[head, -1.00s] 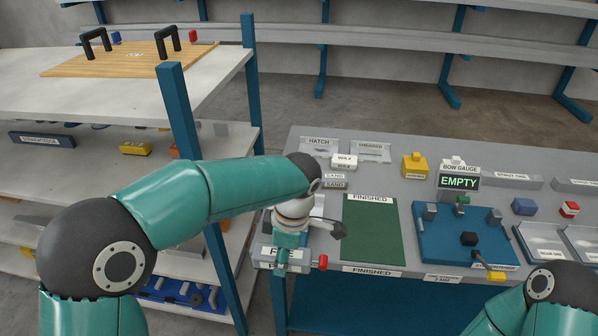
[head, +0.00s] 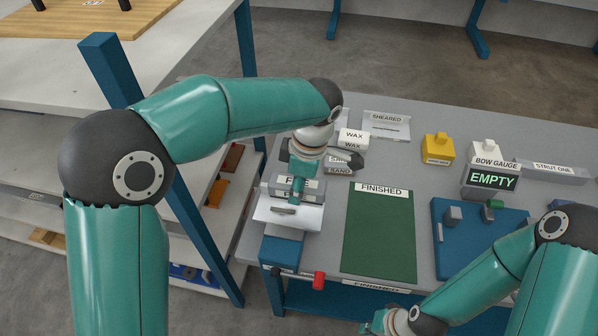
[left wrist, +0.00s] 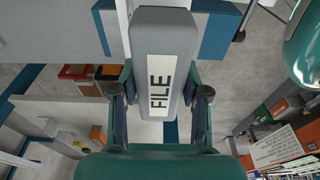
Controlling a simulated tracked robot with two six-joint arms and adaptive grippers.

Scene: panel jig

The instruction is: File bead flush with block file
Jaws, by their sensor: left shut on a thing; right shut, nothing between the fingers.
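My left gripper (head: 298,188) is shut on the block file, a grey block (left wrist: 165,40) with a white FILE label that fills the middle of the left wrist view. In the head view the file (head: 280,186) is partly hidden behind the gripper. It is at the far edge of a white panel (head: 300,220); whether they touch I cannot tell. A short dark grey strip (head: 285,211), perhaps the bead, shows on the panel. The panel is over a blue vice (head: 283,252) with a red handle end (head: 318,281). My right gripper (head: 388,322) is shut and empty, low in the head view.
A green FINISHED mat (head: 380,235) lies clear right of the vice. Behind are WAX (head: 353,136) and SAND (head: 340,170) blocks and a SHEARED tray (head: 386,123). A blue fixture (head: 460,235) and the bow gauge (head: 490,178), reading EMPTY, stand right. A blue post (head: 150,130) rises left.

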